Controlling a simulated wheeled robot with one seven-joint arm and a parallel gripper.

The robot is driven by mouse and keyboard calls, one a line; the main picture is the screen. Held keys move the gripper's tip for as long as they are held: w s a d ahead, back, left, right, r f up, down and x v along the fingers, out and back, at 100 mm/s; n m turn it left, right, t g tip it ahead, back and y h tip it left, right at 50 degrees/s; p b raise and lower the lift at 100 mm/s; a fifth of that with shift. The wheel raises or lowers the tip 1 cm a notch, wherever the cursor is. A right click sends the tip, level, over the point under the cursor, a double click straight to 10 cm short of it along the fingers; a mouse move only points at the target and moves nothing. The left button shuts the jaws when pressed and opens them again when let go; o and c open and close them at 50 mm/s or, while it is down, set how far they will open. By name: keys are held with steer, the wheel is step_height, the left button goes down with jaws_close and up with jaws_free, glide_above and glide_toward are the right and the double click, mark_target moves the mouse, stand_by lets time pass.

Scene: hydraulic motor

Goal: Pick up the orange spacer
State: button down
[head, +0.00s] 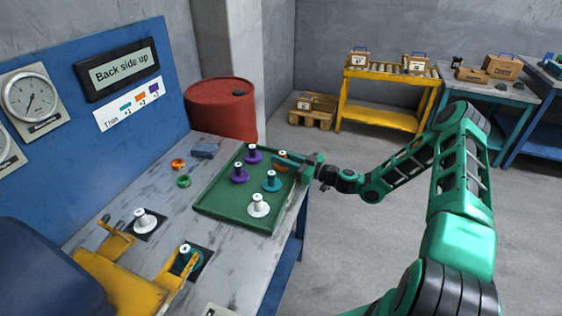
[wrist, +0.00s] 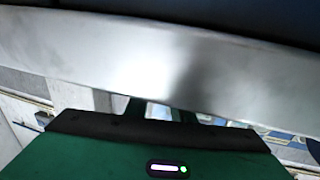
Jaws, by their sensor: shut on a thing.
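An orange spacer (head: 281,156) with a pale top stands at the far right side of the green tray (head: 232,218). My gripper (head: 284,162) reaches in from the right at its level and is shut on it, partly hiding it. I cannot tell whether the spacer touches the tray floor. In the wrist view a blurred grey surface and my gripper's green body fill most of the picture, and the spacer cannot be made out.
The tray also holds two purple spacers (head: 239,173), a teal one (head: 271,181) and a white one (head: 258,206). An orange ring (head: 178,164) and a green ring (head: 184,181) lie on the bench. A red barrel (head: 222,108) stands behind.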

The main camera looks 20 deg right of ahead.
mark_target(282, 153)
step_height(282, 153, up, 4)
steer(key=shift+r, duration=0.1)
steer(key=s+a+r, duration=0.6)
steer(key=a, duration=0.4)
steer(key=shift+r, duration=0.4)
steer(key=w+d+v, duration=0.1)
steer(key=v, duration=0.9)
steer(key=w+d+v, duration=0.2)
steer(key=v, duration=0.9)
steer(key=shift+s+d, duration=0.2)
steer(key=shift+s, duration=0.05)
